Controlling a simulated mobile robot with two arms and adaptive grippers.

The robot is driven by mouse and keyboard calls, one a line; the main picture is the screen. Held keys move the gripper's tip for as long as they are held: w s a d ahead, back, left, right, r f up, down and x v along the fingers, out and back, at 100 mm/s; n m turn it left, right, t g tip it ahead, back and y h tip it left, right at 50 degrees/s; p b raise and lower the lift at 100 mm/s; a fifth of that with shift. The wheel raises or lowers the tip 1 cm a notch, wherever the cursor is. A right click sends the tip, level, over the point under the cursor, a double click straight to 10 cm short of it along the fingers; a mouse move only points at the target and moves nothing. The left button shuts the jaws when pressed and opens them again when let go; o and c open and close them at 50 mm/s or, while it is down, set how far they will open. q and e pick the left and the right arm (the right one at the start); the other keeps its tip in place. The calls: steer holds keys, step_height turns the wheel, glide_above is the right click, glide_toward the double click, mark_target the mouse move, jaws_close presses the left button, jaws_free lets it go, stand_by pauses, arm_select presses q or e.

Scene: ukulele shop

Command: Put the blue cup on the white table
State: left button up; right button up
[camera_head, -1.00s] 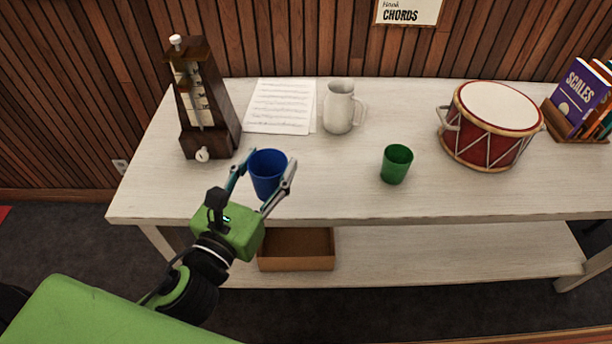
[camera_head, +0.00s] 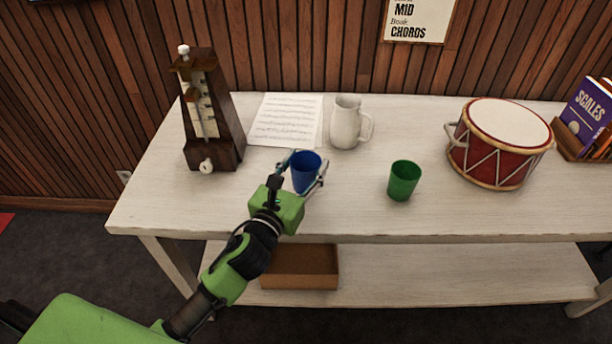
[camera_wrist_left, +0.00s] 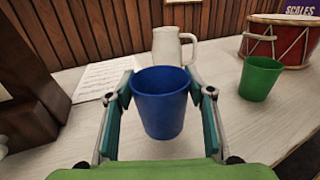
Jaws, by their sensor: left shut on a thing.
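The blue cup (camera_head: 306,171) is upright between the fingers of my left gripper (camera_head: 307,178), which is shut on it. In the left wrist view the blue cup (camera_wrist_left: 161,103) sits between both fingers of my left gripper (camera_wrist_left: 163,100). The cup is over the front part of the white table (camera_head: 350,215), left of the green cup. I cannot tell whether its base touches the tabletop. My right gripper is not in view.
A green cup (camera_head: 404,180) stands to the right, a white pitcher (camera_head: 348,122) behind. A metronome (camera_head: 209,115), sheet music (camera_head: 285,120), a red drum (camera_head: 499,145) and books (camera_head: 586,115) are also on the table. An open brown box (camera_head: 300,267) is on the lower shelf. Bare tabletop lies between the cups.

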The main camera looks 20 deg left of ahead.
mark_target(311, 167)
arm_select(q)
step_height(311, 167, down, 3)
steer(key=shift+w+r+b, duration=0.1)
steer(key=shift+w+b, duration=0.05)
steer(key=shift+b, duration=0.15)
steer(key=shift+f, duration=0.3)
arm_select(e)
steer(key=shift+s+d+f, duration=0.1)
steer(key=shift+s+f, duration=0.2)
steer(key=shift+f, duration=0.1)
arm_select(q)
steer(key=shift+f, duration=0.1)
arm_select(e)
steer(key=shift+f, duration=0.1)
arm_select(q)
steer(key=o, duration=0.6)
steer(key=shift+f, duration=0.1)
steer(key=o, duration=0.4)
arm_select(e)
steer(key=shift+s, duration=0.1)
arm_select(q)
steer(key=shift+o, duration=0.2)
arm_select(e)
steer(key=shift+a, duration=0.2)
